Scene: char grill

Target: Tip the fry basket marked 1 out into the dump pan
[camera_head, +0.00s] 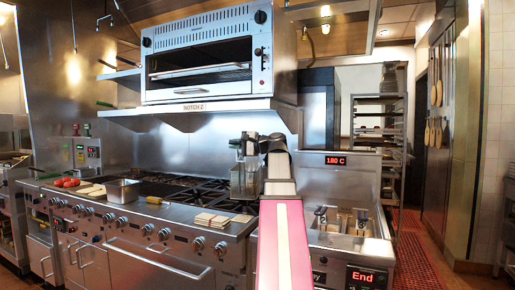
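The fryer (345,244) stands at the right, with a red "180 C" display above and a red "End" display on its front. Two fry baskets with dark handles sit in it, a left one (321,217) and a right one (362,221). I cannot read a number on either. My gripper (271,143) is raised in front of the range, left of the fryer and apart from its baskets. It is seen from behind, so its fingers' opening is unclear. A metal pan (123,192) stands at the left of the range; I cannot tell whether it is the dump pan.
The range (160,215) carries burners, red food and pale slices (211,221). A salamander grill (205,60) hangs above. A rack (380,125) stands behind the fryer; floor right is clear.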

